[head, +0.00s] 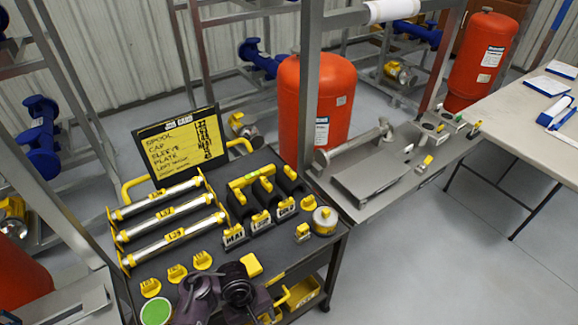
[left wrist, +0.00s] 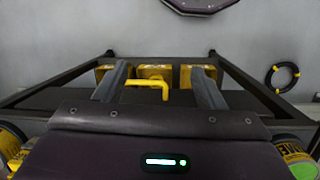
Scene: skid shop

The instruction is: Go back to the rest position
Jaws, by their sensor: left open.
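My left gripper (left wrist: 160,68) is open in the left wrist view, its two dark fingers spread apart. A yellow handle (left wrist: 150,86) shows between the fingers, with yellow boxes (left wrist: 155,73) behind it. I see nothing gripped; I cannot tell how far the handle is from the fingers. In the head view, dark and purple parts of my own arm show at the bottom edge, over the front of the tool cart (head: 268,160); the left fingers cannot be made out there. My right gripper is not in view.
The cart holds silver spools (head: 160,200), black sleeves (head: 265,193), yellow tags (head: 177,273) and a job card (head: 180,145). Yellow bins (head: 303,294) sit on its lower shelf. A steel bench (head: 345,212) and orange tanks (head: 318,100) stand behind. Floor (head: 440,270) at right is clear.

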